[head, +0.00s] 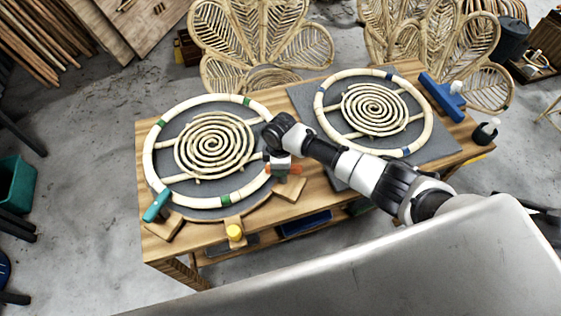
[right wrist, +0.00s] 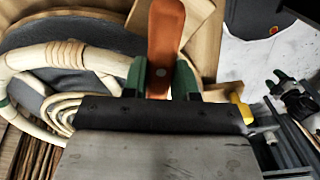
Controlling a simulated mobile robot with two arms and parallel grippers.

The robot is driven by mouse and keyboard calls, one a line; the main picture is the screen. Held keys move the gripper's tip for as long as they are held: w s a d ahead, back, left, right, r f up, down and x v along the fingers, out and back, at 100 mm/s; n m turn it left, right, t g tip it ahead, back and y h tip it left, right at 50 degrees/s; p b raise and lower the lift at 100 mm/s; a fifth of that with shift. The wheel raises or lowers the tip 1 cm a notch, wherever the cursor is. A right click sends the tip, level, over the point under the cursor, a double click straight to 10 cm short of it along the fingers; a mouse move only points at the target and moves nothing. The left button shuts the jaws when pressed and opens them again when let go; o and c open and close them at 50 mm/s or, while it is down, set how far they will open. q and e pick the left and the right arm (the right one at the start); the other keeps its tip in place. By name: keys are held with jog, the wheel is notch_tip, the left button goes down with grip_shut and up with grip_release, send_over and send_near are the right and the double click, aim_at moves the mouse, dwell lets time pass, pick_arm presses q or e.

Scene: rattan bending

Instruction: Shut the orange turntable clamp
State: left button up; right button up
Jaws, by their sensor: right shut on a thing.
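The orange turntable clamp (head: 296,170) is at the right front edge of the left turntable (head: 171,187), beside a small wooden block (head: 290,188). My right gripper (head: 281,168) reaches down over it. In the right wrist view the orange lever (right wrist: 165,35) stands between the green fingertips of my right gripper (right wrist: 160,80), which is shut on it. The gripper body hides the lever's lower part, so I cannot tell how far the clamp is closed. A rattan ring with a spiral (head: 215,145) lies on the turntable. My left gripper is not in view.
A teal-handled clamp (head: 157,206) and a yellow knob (head: 235,232) sit along the turntable's front edge. A second rattan ring (head: 374,108) lies on a grey mat to the right, with a blue tool (head: 442,95) and a dark bottle (head: 486,131) beyond. Rattan chair backs stand behind the bench.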

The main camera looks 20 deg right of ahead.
jog(key=m+p, duration=0.1)
jog(key=m, duration=0.1)
jog(key=m+p, duration=0.1)
jog(key=m, duration=0.2)
jog(key=shift+w+d+r, duration=0.1)
jog(key=shift+w, duration=0.1)
jog(key=shift+p, duration=0.3)
jog(key=o, duration=0.9)
notch_tip(320, 180, up, 11)
jog(key=shift+f+b, duration=0.15)
jog(key=shift+b, duration=0.35)
